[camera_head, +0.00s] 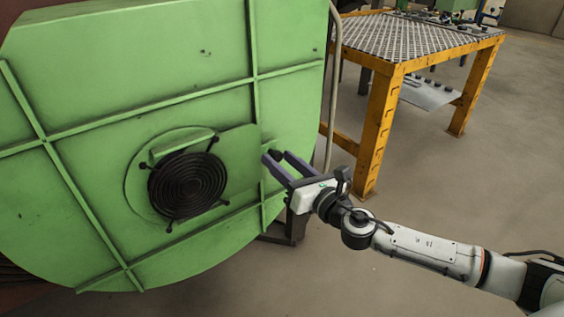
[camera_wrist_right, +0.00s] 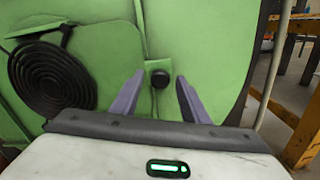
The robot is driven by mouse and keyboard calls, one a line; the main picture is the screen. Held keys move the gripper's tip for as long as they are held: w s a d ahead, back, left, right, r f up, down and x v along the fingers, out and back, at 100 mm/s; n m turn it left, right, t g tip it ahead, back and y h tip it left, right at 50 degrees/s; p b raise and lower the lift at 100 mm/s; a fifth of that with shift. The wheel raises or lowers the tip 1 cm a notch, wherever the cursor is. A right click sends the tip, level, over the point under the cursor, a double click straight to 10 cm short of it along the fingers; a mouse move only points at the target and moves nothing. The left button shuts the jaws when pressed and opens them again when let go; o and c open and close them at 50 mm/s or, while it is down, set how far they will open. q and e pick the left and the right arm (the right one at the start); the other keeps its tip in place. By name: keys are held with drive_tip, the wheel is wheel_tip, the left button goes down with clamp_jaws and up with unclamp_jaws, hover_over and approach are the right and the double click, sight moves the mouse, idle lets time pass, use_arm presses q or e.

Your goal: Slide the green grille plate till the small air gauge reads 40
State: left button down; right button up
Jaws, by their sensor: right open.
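The green grille plate (camera_head: 236,153) lies on the face of the big green furnace body, beside the round black grille (camera_head: 188,184). In the right wrist view the plate (camera_wrist_right: 118,55) shows between the coiled grille (camera_wrist_right: 52,78) and my fingers. A small black knob (camera_wrist_right: 160,79) sits between my right fingertips in that view; it is partly visible in the head view (camera_head: 276,154). My right gripper (camera_head: 277,158) is open with its fingers on either side of the knob, not visibly touching it. How deep they reach is unclear. No air gauge is seen. My left gripper is not in view.
The green furnace body (camera_head: 130,85) with raised ribs fills the left. A grey hose (camera_head: 333,75) runs down its right edge. A yellow-framed table (camera_head: 375,130) with a mesh top stands at the right. The floor (camera_head: 425,185) between is clear.

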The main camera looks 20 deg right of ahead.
drive_tip(key=shift+w, duration=0.1)
clamp_jaws()
use_arm(q)
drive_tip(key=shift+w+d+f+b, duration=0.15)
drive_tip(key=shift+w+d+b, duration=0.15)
drive_tip(key=shift+b, duration=0.25)
use_arm(e)
drive_tip(key=d, duration=0.3)
drive_tip(key=shift+w+d, duration=0.2)
drive_tip(key=shift+w, duration=0.1)
unclamp_jaws()
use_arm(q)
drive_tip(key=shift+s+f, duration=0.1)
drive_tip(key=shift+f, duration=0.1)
use_arm(e)
drive_tip(key=s+d, duration=0.2)
drive_tip(key=s, duration=0.8)
